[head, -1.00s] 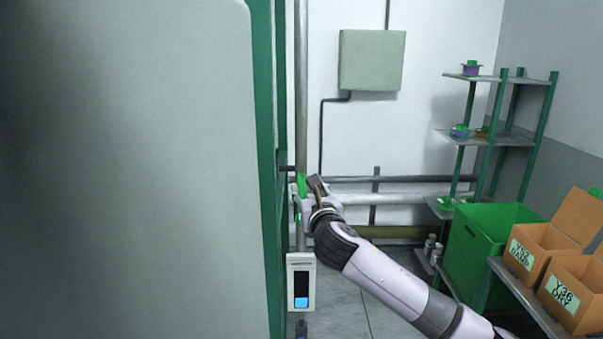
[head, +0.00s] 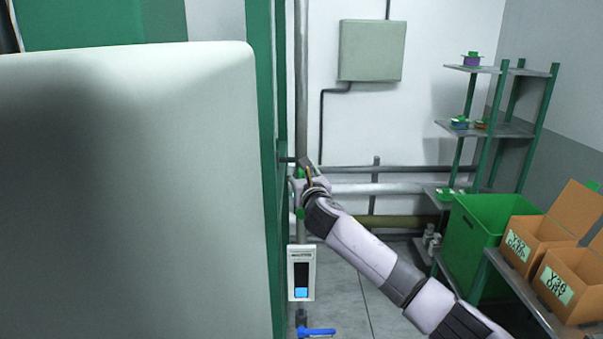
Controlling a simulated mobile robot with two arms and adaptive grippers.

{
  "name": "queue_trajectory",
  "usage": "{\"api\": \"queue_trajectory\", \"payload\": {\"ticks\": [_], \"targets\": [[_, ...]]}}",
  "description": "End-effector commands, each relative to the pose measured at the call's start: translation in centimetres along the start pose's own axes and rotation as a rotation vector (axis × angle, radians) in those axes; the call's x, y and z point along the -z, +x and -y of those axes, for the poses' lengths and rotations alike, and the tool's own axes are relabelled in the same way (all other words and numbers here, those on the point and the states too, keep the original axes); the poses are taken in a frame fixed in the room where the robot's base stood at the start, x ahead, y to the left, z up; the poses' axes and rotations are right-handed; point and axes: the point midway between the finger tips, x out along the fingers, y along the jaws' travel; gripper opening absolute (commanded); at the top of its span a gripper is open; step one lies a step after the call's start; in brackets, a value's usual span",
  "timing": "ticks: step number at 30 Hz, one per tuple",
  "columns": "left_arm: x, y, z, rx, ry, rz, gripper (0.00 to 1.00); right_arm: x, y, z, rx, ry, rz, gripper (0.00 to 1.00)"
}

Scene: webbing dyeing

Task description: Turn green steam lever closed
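The green steam lever (head: 300,212) is on the vertical pipe beside the green machine frame, in the middle of the head view. Only small green parts of it show, above and below my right gripper's fingers. My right gripper (head: 303,185) reaches in from the lower right and is at the lever, overlapping it. The fingers are small and partly hidden, so I cannot tell whether they are shut on the lever. My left gripper is not in view.
A large pale panel (head: 130,190) fills the left. Below the lever are a white gauge box (head: 301,272) and a blue lever (head: 316,332). Shelves (head: 490,130), a green bin (head: 478,240) and cardboard boxes (head: 575,285) stand at the right. Open floor (head: 350,300) lies between.

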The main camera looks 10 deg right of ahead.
Motion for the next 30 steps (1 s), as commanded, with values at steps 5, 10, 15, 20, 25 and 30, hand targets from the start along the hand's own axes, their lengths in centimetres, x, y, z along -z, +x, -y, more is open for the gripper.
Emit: {"api": "queue_trajectory", "payload": {"ticks": [5,10,15,20,25,30], "targets": [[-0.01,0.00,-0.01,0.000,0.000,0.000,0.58,0.00,-0.01,0.03,0.000,0.000,0.000,0.21],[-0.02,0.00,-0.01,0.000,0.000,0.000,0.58,0.00,-0.02,0.03,0.000,0.000,0.000,0.10],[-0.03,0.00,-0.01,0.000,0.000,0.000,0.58,0.00,-0.02,0.03,0.001,0.000,0.000,0.00],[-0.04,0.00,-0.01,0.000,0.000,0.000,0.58,0.01,-0.02,0.03,0.000,0.000,0.000,0.00],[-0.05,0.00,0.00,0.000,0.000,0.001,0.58,0.01,-0.02,0.02,0.000,0.000,0.000,0.00],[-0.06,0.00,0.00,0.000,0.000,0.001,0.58,0.01,-0.02,0.02,0.000,0.000,0.000,0.00]]}}
